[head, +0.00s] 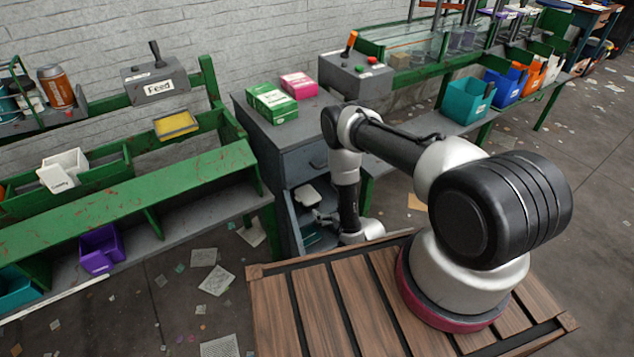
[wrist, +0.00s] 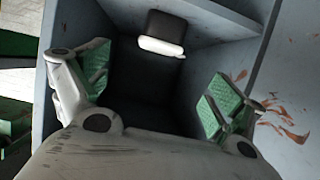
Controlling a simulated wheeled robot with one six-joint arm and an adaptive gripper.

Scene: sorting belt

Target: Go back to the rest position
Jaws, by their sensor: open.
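In the wrist view my gripper (wrist: 150,92) is open, with green pads on its two spread fingers and nothing between them. It faces into an open compartment of a grey cabinet (wrist: 58,20). A small white and dark object (wrist: 162,40) sits inside, beyond the fingertips. In the head view my arm stands on a wooden slatted platform and bends down in front of the grey drawer cabinet (head: 270,135). The gripper is low by the cabinet's open shelf, partly hidden by my wrist links. A white object (head: 307,196) shows on that shelf.
A green box (head: 272,103) and a pink box (head: 299,85) stand on the cabinet top. The green bench (head: 125,195) is at left with a purple bin (head: 101,249) below. Teal (head: 466,101) and blue (head: 505,86) bins stand at right. Paper scraps litter the floor.

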